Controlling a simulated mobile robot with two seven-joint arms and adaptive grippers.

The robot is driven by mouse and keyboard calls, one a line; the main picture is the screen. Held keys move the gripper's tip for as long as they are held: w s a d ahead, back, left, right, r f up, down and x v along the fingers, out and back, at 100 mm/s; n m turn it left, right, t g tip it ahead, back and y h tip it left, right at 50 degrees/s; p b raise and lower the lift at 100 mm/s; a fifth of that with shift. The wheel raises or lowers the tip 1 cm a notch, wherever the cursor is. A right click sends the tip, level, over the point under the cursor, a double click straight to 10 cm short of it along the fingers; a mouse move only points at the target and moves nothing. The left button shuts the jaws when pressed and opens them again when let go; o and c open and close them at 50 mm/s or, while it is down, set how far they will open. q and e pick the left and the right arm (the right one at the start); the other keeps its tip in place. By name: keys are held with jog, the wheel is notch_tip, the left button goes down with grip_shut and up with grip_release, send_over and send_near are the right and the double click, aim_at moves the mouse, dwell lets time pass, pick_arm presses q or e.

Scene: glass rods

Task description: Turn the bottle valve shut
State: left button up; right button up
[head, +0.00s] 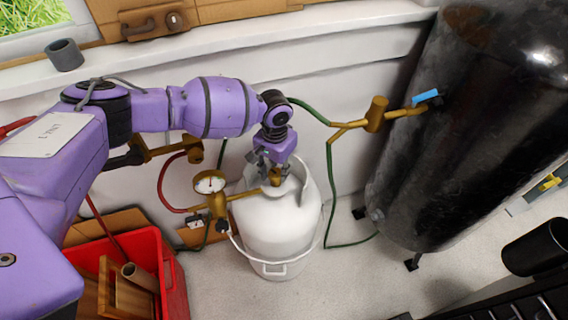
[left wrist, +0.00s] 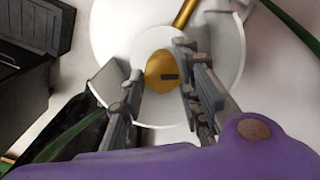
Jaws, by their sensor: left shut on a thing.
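The white gas bottle (head: 283,225) stands upright on the floor by the wall, with a white collar around its top. Its brass valve (head: 275,177) sits at the top centre, under my left gripper (head: 268,168). In the left wrist view the round brass valve knob (left wrist: 160,70), with a dark slot mark, lies between the two grey fingers of my left gripper (left wrist: 163,88). The fingers are shut on the valve from above. The wrist view looks down on the white bottle top (left wrist: 110,30). My right gripper is not in view.
A brass gauge (head: 210,183) and hoses sit left of the bottle. A big black tank (head: 450,130) with a blue-handled valve (head: 426,96) stands at right. A red crate (head: 172,285) holding wooden pieces is at lower left. A grey ring (head: 65,54) rests on the sill.

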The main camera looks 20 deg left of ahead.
pick_arm(q)
jog(key=m, duration=0.2)
jog(key=shift+d+m+p, duration=0.15)
jog(key=shift+m+p, duration=0.15)
jog(key=shift+p, duration=0.05)
jog(key=shift+s+m, duration=0.1)
jog(key=shift+m, duration=0.8)
jog(key=m, duration=0.4)
jog(key=shift+s+m+p, duration=0.1)
jog(key=shift+m+p, duration=0.2)
jog(key=shift+p, duration=0.05)
jog(key=m, duration=0.3)
jog(key=shift+m, duration=0.3)
jog(key=m, duration=0.3)
jog(key=shift+s+f+m, duration=0.1)
jog(key=shift+m, duration=0.2)
jog(key=m, duration=0.3)
jog(key=shift+a+m+b, duration=0.25)
jog(key=shift+m+b, duration=0.05)
jog(key=m, duration=0.2)
jog(key=shift+m, duration=0.3)
jog(key=shift+a+m, duration=0.1)
jog(key=shift+m, duration=0.4)
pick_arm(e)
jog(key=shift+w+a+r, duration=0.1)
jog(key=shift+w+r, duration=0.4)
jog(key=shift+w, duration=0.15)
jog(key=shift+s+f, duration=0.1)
